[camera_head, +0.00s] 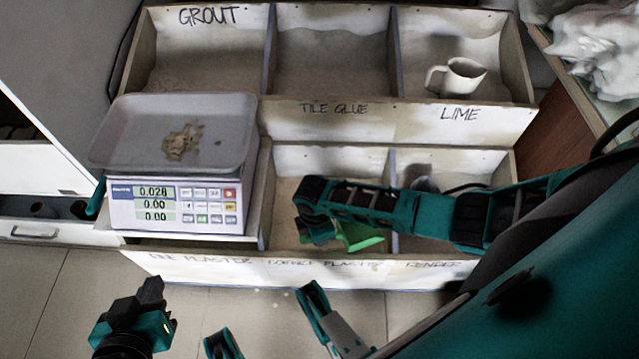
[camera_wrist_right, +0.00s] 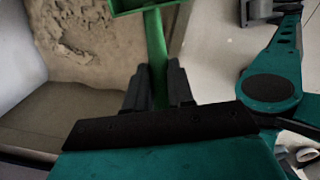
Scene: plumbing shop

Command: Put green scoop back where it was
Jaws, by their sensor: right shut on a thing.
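The green scoop (camera_head: 362,239) is at the lower middle bin (camera_head: 285,205), partly hidden by my right gripper. My right gripper (camera_head: 318,232) comes in from the right above that bin. In the right wrist view, it (camera_wrist_right: 160,92) is shut on the scoop's green handle (camera_wrist_right: 155,48). The scoop's head is cut off at the top edge there, over or near the beige powder (camera_wrist_right: 85,35); I cannot tell whether it touches. My left gripper (camera_head: 147,292) is low at the left, in front of the bins, apart from the scoop. Its finger opening is unclear.
A scale (camera_head: 175,205) with a powder-specked tray (camera_head: 230,118) stands over the lower left bin. A white jug (camera_head: 460,78) sits in the lime bin. A grey item (camera_head: 426,184) is in the render bin, partly behind my arm. Wooden dividers separate the bins.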

